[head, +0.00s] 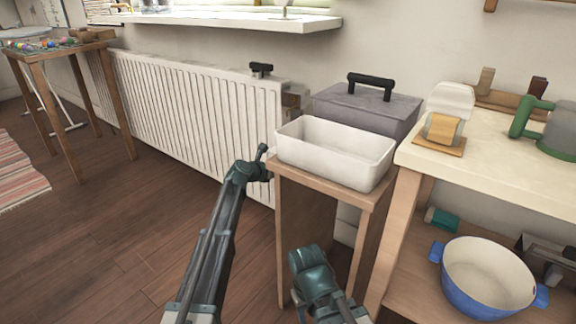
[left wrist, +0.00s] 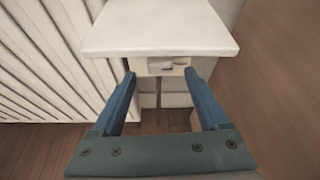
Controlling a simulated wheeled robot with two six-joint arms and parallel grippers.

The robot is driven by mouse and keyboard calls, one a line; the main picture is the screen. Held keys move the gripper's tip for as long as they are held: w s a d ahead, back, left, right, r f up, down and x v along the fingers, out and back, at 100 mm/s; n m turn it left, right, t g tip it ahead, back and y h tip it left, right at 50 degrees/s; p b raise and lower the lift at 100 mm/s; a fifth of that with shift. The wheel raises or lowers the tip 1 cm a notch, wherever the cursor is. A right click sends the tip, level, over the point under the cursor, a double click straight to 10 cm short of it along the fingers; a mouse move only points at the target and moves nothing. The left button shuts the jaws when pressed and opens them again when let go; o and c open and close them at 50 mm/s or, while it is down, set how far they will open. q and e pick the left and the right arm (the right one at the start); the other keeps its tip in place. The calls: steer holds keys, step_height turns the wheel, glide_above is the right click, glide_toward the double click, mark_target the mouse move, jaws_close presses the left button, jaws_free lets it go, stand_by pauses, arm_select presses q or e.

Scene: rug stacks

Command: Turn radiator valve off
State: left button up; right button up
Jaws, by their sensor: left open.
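The long white ribbed radiator (head: 190,105) stands against the wall in the head view; its ribs (left wrist: 45,65) fill the left of the left wrist view. A black knob-like piece (head: 261,69) sits at its top right; I cannot tell whether this is the valve. My left gripper (head: 262,154) is by the radiator's lower right part, beside the small wooden stand. In the left wrist view it (left wrist: 164,88) is open, with nothing held. A small pale fitting (left wrist: 166,65) shows beyond its fingers, under a white slab. My right arm is at the bottom; its fingers do not show.
A white bin (head: 335,165) stands on the wooden stand (head: 335,188), with a grey toolbox (head: 375,105) behind it. A counter (head: 490,168) is at right, with a blue pot (head: 455,300) on its lower shelf.

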arm_select(q)
steer(key=p+v, duration=0.2)
steer(key=v, duration=0.7)
steer(key=shift+p, duration=0.4)
arm_select(e)
step_height(320, 180, up, 4)
steer(key=shift+f, duration=0.2)
arm_select(q)
steer(key=shift+s+a+r, duration=0.15)
